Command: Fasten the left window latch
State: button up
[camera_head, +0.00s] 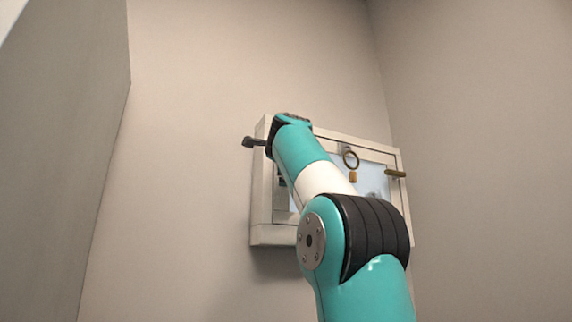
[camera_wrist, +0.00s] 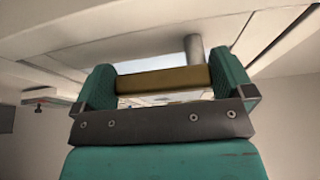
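A pale framed window (camera_head: 262,212) is on the wall, partly hidden by my arm. In the wrist view, my gripper (camera_wrist: 163,78) has its two green fingers wide apart. A brass-coloured latch handle (camera_wrist: 163,81) lies crosswise between them, on a grey round post (camera_wrist: 194,48) by the frame. The handle's ends come close to both fingers; I cannot tell whether they touch. In the head view, my wrist covers the window's upper left, and the fingers and this handle are hidden. The right latch (camera_head: 395,173) is a short brass bar standing out at the right frame edge.
A ring with a brass tag (camera_head: 352,176) hangs near the window's top middle. A dark knob (camera_head: 248,142) sticks out left of the frame; I cannot tell what it belongs to. A side wall (camera_head: 480,150) stands close on the right, and a grey panel (camera_head: 60,150) on the left.

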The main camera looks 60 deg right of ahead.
jog(key=v, duration=1.7)
jog(key=shift+s, duration=0.15)
jog(key=shift+r, duration=0.1)
dwell(0.6)
jog(key=x, duration=1.4)
jog(key=shift+b, duration=0.45)
jog(key=shift+a, duration=0.25)
